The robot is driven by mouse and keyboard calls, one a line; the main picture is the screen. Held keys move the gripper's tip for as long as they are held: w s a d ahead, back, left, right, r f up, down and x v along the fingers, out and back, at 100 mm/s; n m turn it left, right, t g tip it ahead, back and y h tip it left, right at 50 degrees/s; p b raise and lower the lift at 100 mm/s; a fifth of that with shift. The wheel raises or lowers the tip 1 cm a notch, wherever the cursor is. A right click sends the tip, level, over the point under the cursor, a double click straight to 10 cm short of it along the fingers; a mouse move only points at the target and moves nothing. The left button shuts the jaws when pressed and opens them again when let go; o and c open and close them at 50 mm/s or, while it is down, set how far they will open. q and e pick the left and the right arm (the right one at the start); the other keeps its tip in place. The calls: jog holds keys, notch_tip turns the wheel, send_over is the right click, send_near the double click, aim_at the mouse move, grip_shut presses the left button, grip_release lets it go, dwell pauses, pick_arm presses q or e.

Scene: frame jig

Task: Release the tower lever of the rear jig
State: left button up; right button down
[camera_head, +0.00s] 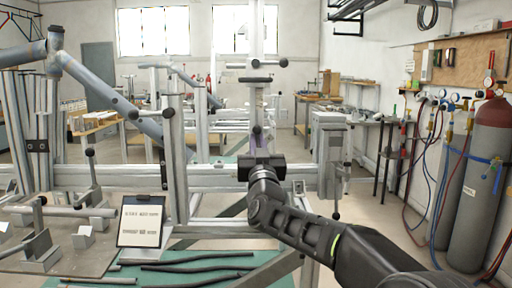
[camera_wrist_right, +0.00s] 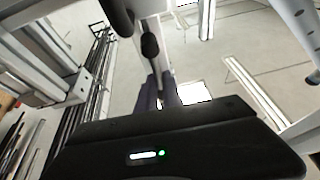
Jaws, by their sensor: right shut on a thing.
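The jig's upright tower (camera_head: 257,45) is a pale metal post standing at the middle of the head view. A short arm with a black knob (camera_head: 283,62) sticks out near its top. My right gripper (camera_head: 257,138) is at the lower part of this tower, above the long horizontal rail (camera_head: 215,177). In the wrist view its fingers (camera_wrist_right: 160,95) are close together by a pale lever-like part with a black grip (camera_wrist_right: 150,45). It is shut on what looks like the tower lever; the contact is mostly hidden. My left gripper is not in view.
A grey tubular frame (camera_head: 95,82) is held in the jig at the left. Gas cylinders (camera_head: 480,190) with hoses stand at the right. Floor between jig and cylinders looks clear.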

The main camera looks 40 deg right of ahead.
dwell(0.3)
jog(key=c, duration=1.5)
grip_release()
jog(key=v, duration=0.7)
jog(key=shift+s+f, duration=0.2)
jog(key=shift+s, duration=0.1)
jog(key=shift+a, duration=0.15)
